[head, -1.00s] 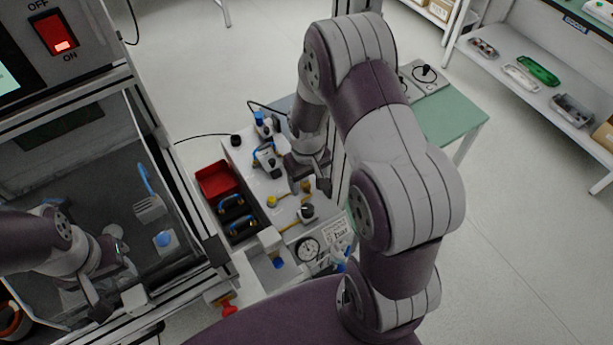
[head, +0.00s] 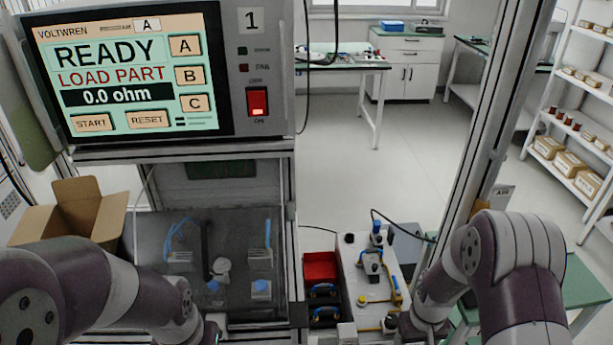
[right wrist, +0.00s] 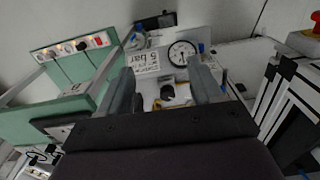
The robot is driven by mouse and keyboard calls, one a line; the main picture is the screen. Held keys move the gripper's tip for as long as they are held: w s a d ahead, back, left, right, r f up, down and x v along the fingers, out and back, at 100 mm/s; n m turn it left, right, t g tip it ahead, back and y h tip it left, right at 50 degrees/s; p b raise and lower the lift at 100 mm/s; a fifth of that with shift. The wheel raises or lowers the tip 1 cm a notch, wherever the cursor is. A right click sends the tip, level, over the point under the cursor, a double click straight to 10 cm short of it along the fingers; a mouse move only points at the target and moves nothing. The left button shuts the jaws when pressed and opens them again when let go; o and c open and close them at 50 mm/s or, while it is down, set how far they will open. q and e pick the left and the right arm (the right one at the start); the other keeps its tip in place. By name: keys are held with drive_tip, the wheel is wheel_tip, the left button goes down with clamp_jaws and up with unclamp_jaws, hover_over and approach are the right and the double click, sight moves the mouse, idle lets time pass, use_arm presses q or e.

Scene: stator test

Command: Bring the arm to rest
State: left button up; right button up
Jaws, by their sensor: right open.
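My right arm (head: 505,262) comes in from the right in the head view, and its wrist hangs low beside the white bench fixture (head: 378,283). In the right wrist view my right gripper (right wrist: 165,90) is open, with nothing between its fingers. A round gauge (right wrist: 182,53), a "5 bar" label (right wrist: 146,62) and a black knob (right wrist: 168,92) lie beyond the fingers. My left arm (head: 125,298) crosses the lower left of the head view, in front of the tester bay. Its fingers are hidden below the picture edge.
The tester screen (head: 125,72) reads READY, LOAD PART. An open cardboard box (head: 70,215) stands at the left. A red bin (head: 320,268) sits between the bay and the fixture. A metal upright (head: 490,120) rises near my right arm. The floor behind (head: 400,150) is clear.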

drive_tip(key=s+a+r, duration=0.2)
drive_tip(key=s+r, duration=0.2)
drive_tip(key=r, duration=0.2)
drive_tip(key=s+a+r+t, duration=0.1)
drive_tip(key=s+a+r, duration=0.2)
drive_tip(key=s+r, duration=0.2)
wheel_tip(320, 180, up, 3)
drive_tip(key=shift+s+a+f, duration=0.15)
drive_tip(key=shift+a+f, duration=0.05)
idle(1.9)
